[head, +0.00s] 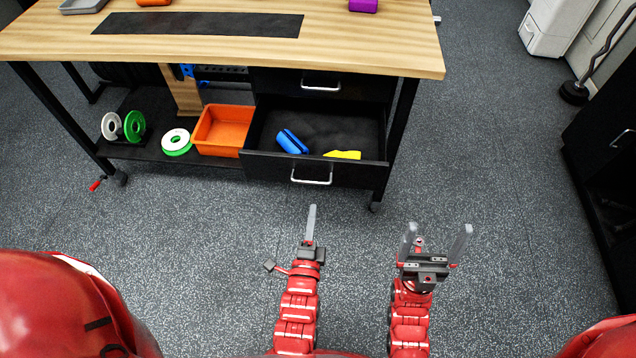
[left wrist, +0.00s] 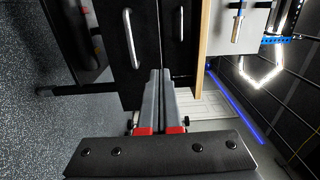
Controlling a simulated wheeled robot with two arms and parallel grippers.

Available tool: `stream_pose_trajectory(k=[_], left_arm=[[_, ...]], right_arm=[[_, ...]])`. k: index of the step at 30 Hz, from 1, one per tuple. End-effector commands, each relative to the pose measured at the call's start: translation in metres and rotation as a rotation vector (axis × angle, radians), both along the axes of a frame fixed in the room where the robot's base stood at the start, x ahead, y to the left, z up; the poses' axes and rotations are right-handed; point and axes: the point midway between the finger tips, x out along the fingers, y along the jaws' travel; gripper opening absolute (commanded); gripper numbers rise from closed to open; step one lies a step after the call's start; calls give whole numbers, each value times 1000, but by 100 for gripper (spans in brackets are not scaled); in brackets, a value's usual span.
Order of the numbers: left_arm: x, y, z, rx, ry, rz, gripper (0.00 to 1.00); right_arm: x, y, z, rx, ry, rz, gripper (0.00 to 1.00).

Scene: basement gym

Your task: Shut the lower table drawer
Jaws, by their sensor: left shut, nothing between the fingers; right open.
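The lower table drawer (head: 260,158) is pulled out from under the workbench, with a blue object (head: 292,142) and a yellow object (head: 343,155) inside. Its silver handle (head: 312,176) is on the black front, which also shows in the left wrist view (left wrist: 143,75). My left gripper (head: 312,209) is shut and empty, in front of the drawer and a little short of its handle in the head view. Its closed fingers (left wrist: 161,75) point toward the drawer fronts in the left wrist view. My right gripper (head: 437,232) is open and empty, to the right of the left one.
The upper drawer (head: 350,85) is shut under the wooden tabletop (head: 410,55). An orange bin (head: 222,130) and several spools (head: 177,140) sit on the lower shelf left of the drawer. A table leg (head: 398,140) stands just right of it. The floor in front is clear.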

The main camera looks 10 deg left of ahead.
Motion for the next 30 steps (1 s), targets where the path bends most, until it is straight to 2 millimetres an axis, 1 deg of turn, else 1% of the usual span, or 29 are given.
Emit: stream_pose_trajectory(k=[1,5,8,15,21,25,30], left_arm=[[2,0,-4,13,9,1,0],[15,0,-5,20,7,1,0],[33,0,-7,18,6,1,0],[86,-1,-8,15,3,1,0],[120,0,-6,14,3,1,0],[133,0,-5,15,7,1,0],[139,0,-2,16,8,0,0]], right_arm=[[0,0,-4,0,0,0,92],[0,0,-12,0,0,0,92],[0,0,-25,0,0,0,92],[0,0,-60,0,0,0,92],[0,0,-85,0,0,0,92],[0,0,-93,0,0,0,92],[0,0,-95,0,0,0,92]])
